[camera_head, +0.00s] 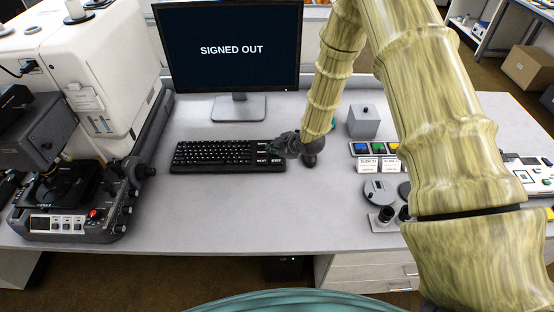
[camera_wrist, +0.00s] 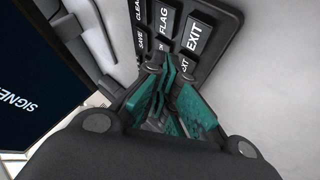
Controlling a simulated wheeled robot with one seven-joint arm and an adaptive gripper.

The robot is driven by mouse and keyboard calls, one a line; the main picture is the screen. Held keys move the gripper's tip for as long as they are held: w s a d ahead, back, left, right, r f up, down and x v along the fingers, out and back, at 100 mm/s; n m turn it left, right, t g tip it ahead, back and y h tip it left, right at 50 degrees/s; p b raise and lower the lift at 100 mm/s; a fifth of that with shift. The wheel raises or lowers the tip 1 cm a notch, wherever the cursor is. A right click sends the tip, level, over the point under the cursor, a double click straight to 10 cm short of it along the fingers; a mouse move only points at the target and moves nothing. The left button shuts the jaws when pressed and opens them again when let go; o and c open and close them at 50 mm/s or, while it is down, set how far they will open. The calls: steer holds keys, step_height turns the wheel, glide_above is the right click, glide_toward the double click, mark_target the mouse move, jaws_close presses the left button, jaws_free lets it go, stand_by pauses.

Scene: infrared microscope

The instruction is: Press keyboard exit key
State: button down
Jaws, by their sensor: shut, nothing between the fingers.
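The black keyboard (camera_head: 215,156) lies on the grey desk in front of the monitor. In the wrist view its right end (camera_wrist: 205,10) shows large labelled keys: SAVE, CLEAR, FLAG, EXIT and a partly covered one ending in "XT". The EXIT key (camera_wrist: 195,33) is in clear view at the keyboard's corner. My gripper (camera_head: 278,146) is over the keyboard's right end. In the wrist view its teal fingers (camera_wrist: 166,65) are shut and empty, with the tips over the keys beside EXIT. I cannot tell whether they touch. The monitor (camera_head: 230,48) reads SIGNED OUT.
The white microscope (camera_head: 75,60) with its dark control unit (camera_head: 70,205) stands at the left. A grey box (camera_head: 363,122), coloured slides (camera_head: 377,148) and small round parts (camera_head: 380,190) sit right of the keyboard. The desk front (camera_head: 230,215) is clear.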

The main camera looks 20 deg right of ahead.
steer(key=shift+r+p, duration=0.5)
steer(key=shift+r, duration=0.75)
